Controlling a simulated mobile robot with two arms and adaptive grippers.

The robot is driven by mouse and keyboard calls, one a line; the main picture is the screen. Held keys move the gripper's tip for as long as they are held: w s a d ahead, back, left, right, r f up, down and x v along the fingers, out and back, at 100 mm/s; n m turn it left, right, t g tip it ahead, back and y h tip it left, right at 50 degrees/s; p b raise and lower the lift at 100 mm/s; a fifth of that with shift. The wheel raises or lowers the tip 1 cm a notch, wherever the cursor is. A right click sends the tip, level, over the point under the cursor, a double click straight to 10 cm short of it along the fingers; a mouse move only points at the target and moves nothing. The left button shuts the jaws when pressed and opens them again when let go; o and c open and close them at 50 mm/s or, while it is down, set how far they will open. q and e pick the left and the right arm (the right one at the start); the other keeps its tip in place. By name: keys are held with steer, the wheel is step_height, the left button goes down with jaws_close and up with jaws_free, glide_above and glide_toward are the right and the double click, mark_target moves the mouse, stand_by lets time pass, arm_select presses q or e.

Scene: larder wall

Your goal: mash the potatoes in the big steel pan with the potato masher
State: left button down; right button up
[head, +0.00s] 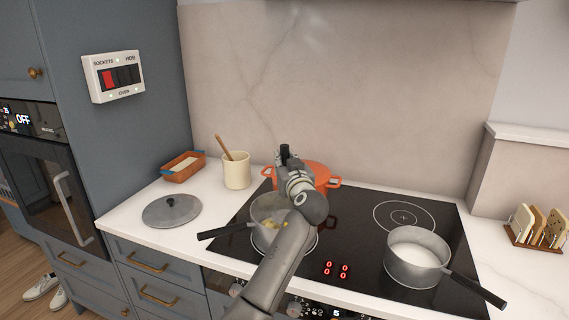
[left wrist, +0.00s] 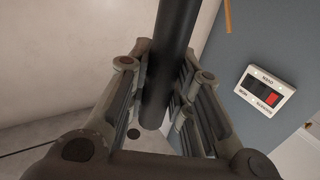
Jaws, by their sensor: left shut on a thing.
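The steel pan (head: 256,212) stands on the front left of the hob, its black handle pointing left. Yellow potato pieces (head: 285,224) show inside it. My left arm crosses in front of the pan and hides much of it. My left gripper (head: 288,165) is above the pan, shut on the upright black handle of the potato masher (head: 284,150). In the left wrist view the dark masher handle (left wrist: 172,55) runs between the gripper fingers. The masher's head is hidden, so I cannot tell whether it touches the potatoes. My right gripper is not in view.
An orange pot (head: 318,175) stands behind my gripper. A smaller steel saucepan (head: 417,262) with white contents sits at the hob's right. A lid (head: 172,210), a cream utensil crock (head: 236,172) and an orange dish (head: 183,168) are on the left counter. The back right hob zone is free.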

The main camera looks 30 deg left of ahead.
arm_select(q)
step_height(320, 180, down, 6)
steer(key=b, duration=0.5)
steer(key=shift+r+b, duration=0.15)
steer(key=shift+b, duration=0.15)
steer(key=shift+r, duration=0.1)
steer(key=shift+r+p, duration=1.75)
steer(key=shift+r, duration=1.05)
steer(key=shift+a, duration=0.1)
